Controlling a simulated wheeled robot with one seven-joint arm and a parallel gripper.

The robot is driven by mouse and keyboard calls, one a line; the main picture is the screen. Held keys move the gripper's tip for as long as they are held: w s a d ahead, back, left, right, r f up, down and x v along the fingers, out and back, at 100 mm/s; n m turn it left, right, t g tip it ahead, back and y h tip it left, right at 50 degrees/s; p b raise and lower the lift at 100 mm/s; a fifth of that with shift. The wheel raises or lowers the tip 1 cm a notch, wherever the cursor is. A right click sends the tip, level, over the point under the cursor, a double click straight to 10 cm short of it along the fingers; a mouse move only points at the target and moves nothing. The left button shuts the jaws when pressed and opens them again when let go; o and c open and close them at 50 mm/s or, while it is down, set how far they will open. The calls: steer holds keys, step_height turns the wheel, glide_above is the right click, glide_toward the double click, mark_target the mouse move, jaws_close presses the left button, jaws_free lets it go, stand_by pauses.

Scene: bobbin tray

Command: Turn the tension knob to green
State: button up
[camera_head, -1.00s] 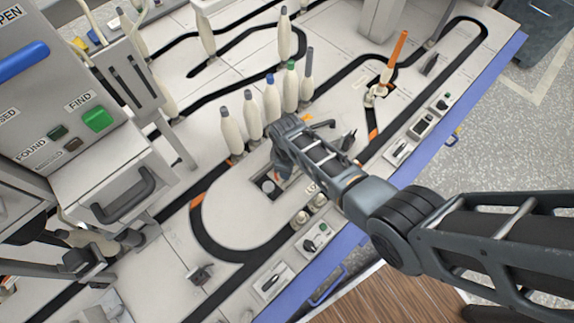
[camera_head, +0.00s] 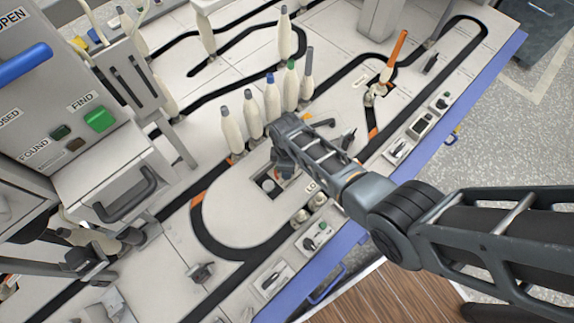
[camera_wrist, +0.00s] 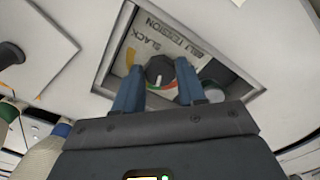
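The tension knob (camera_wrist: 160,71) is dark, with a white pointer mark toward the bottom of the wrist picture. It sits in a recessed panel (camera_wrist: 128,58) with upside-down print reading SLACK and BELT TENSION. A coloured arc with red, orange and green parts shows below the knob, partly hidden by my fingers. My gripper (camera_wrist: 160,75) has its two blue fingers on either side of the knob, their tips appearing to touch it. In the head view my gripper (camera_head: 281,166) is over the recess (camera_head: 267,186) in the white table and hides the knob.
Several bobbins (camera_head: 252,115) stand close behind my gripper in the head view. A grey machine (camera_head: 65,100) with a green FIND button fills the left. A black track (camera_head: 203,232) curves around the recess. Switch panels (camera_head: 317,237) line the blue front edge.

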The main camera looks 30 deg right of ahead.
steer(key=o, duration=0.3)
steer(key=shift+o, duration=0.2)
steer(key=shift+r+p, duration=1.8)
steer(key=shift+r, duration=2.05)
